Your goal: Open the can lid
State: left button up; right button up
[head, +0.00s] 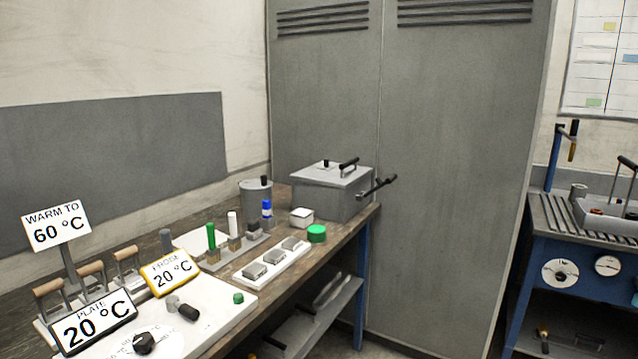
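A grey metal can (256,200) stands upright at the back of the wooden bench, beside a larger grey box. Its lid (255,186) lies flat on top, with a small black knob standing up from it. The lid looks closed on the can. Neither of my grippers shows in this view.
The grey box (330,196) with black handles is right of the can. A blue-capped bottle (266,210), a green-capped tube (211,237), a small white container (301,217) and a green round lid (317,233) stand in front. Temperature signs (57,225) fill the near left. Tall grey cabinets (450,170) stand behind.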

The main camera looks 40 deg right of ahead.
aim_at(254, 185)
jog(key=z, duration=1)
jog(key=i+l+z, duration=0.1)
jog(key=l, duration=0.35)
jog(key=i+l, duration=0.15)
jog(key=l, duration=0.25)
jog(key=z, duration=0.05)
